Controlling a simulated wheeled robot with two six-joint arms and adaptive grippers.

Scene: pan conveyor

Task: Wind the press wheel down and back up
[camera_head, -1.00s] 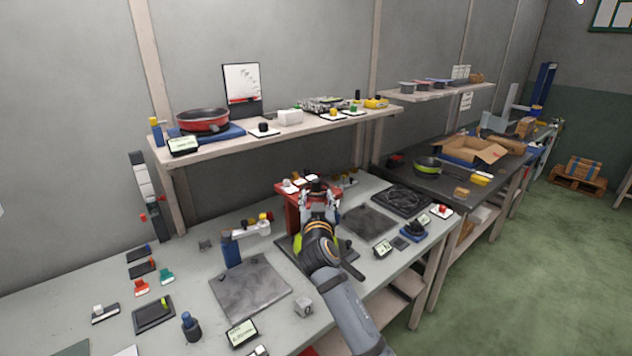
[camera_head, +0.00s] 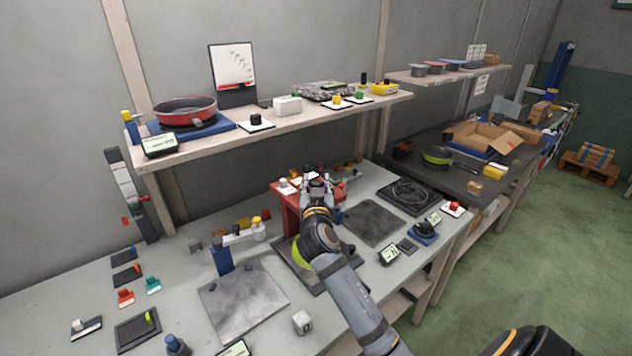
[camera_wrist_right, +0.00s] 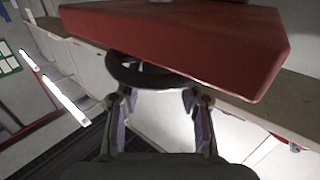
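The red press (camera_head: 290,212) stands on the bench at the middle of the head view, with a lime-green item (camera_head: 302,254) low beside it, partly behind my right arm. My right gripper (camera_head: 317,180) is at the top of the press. In the right wrist view, the press's red body (camera_wrist_right: 190,40) fills the top and the dark round wheel (camera_wrist_right: 150,74) shows against it. My right gripper (camera_wrist_right: 160,108) has its two fingers apart, just short of the wheel's near rim, with nothing visible between the tips. In the head view the wheel is mostly hidden. My left gripper is out of view.
A shelf (camera_head: 285,128) with a red pan (camera_head: 185,111) runs above the bench's back. A blue post with a pale arm (camera_head: 238,236) stands left of the press. Grey plates (camera_head: 240,300) and small displays (camera_head: 389,254) lie around it.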

